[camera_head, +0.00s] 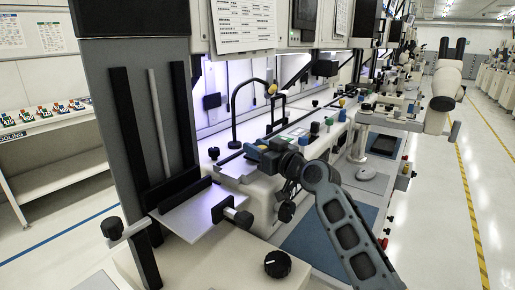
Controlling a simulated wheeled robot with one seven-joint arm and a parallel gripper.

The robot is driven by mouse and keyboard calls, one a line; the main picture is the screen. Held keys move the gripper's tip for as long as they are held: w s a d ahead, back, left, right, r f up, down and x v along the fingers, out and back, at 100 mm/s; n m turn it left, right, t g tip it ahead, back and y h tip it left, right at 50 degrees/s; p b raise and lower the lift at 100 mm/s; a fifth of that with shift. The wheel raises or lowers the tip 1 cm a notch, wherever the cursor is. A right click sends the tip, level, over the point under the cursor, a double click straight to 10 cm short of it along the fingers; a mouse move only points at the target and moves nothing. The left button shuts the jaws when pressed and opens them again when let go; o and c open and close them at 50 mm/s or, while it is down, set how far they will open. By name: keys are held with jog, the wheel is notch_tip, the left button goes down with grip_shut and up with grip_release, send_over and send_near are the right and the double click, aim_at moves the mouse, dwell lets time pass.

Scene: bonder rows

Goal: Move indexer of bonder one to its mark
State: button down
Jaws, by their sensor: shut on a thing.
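Bonder one is the nearest machine, with a pale work bed and a long dark rail (290,124) running back along it. My arm comes in from the lower right, and my gripper (262,153) is at the near end of this rail, low over the bed. It is shut on a small part there, which I take to be the indexer; the dark fingers and wrist hide most of it. Several small coloured knobs, blue, green and yellow, stand along the rail beyond my gripper. I cannot make out the mark.
A tall grey magazine lift with a flat plate (190,215) and black knobs (277,264) stands close on the left. A black hooped bar (234,110) rises behind the rail. A shelf rack (55,150) is at far left. The aisle with yellow-striped floor at right is clear.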

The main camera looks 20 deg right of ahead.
jog(key=shift+s+a, duration=0.1)
jog(key=s+a, duration=0.1)
jog(key=a, duration=0.1)
jog(key=s+a+p, duration=0.1)
jog(key=s+a, duration=0.1)
jog(key=shift+s+a, duration=0.15)
jog(key=shift+a, duration=0.15)
jog(key=shift+s+a+f, duration=0.1)
jog(key=shift+s+a, duration=0.05)
jog(key=shift+a, duration=0.1)
jog(key=c, duration=0.8)
grip_release()
jog(key=shift+s, duration=0.1)
jog(key=shift+b+v, duration=0.8)
jog(key=shift+v, duration=3.05)
